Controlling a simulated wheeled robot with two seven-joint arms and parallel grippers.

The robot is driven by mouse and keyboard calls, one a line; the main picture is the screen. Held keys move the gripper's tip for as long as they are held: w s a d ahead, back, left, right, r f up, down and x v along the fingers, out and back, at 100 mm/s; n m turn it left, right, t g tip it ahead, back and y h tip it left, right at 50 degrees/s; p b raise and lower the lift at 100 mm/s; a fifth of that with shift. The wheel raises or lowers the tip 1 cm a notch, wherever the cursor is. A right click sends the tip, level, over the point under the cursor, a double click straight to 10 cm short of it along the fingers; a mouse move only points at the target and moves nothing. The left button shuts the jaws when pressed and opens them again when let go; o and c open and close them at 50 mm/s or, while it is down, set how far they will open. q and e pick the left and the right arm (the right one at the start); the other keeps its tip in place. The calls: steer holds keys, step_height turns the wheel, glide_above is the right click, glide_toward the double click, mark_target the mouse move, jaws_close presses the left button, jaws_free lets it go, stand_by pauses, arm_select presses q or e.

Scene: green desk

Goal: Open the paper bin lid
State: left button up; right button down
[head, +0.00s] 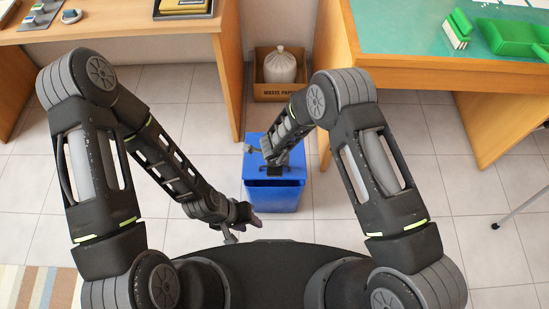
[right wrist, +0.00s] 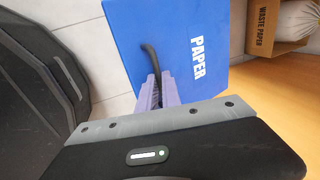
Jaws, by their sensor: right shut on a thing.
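The blue paper bin (head: 272,197) stands on the tiled floor in front of me. Its blue lid (head: 296,160) shows a dark band along the front edge; I cannot tell how far it is raised. In the right wrist view the lid (right wrist: 207,20) carries the word PAPER and a thin black handle (right wrist: 149,55). My right gripper (right wrist: 157,92) is shut on this handle; in the head view it is mostly hidden by its own arm. My left gripper (head: 250,218) is low, left of the bin and apart from it. Its finger gap is not clear.
A cardboard waste paper box (head: 280,92) with a white bag (head: 280,66) stands behind the bin. A wooden desk (head: 190,32) is at the left and a green-topped desk (head: 400,30) at the right. Tiled floor is clear left and right of the bin.

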steer(key=shift+w+r+p, duration=0.25)
steer(key=shift+r+p, duration=0.45)
steer(key=shift+p, duration=1.15)
steer(key=shift+f, duration=0.1)
steer(key=shift+w+p, duration=0.1)
steer(key=shift+p, duration=0.2)
steer(key=shift+w+r+g+p, duration=0.45)
steer(key=shift+r+g+p, duration=0.05)
steer(key=shift+r+p, duration=0.35)
steer(key=shift+w+b, duration=0.2)
steer(key=shift+b, duration=0.1)
steer(key=shift+w+r+g, duration=0.3)
steer(key=shift+w+r, duration=0.05)
steer(key=shift+r, duration=0.3)
steer(key=shift+w+b, duration=0.15)
steer(key=shift+b, duration=0.15)
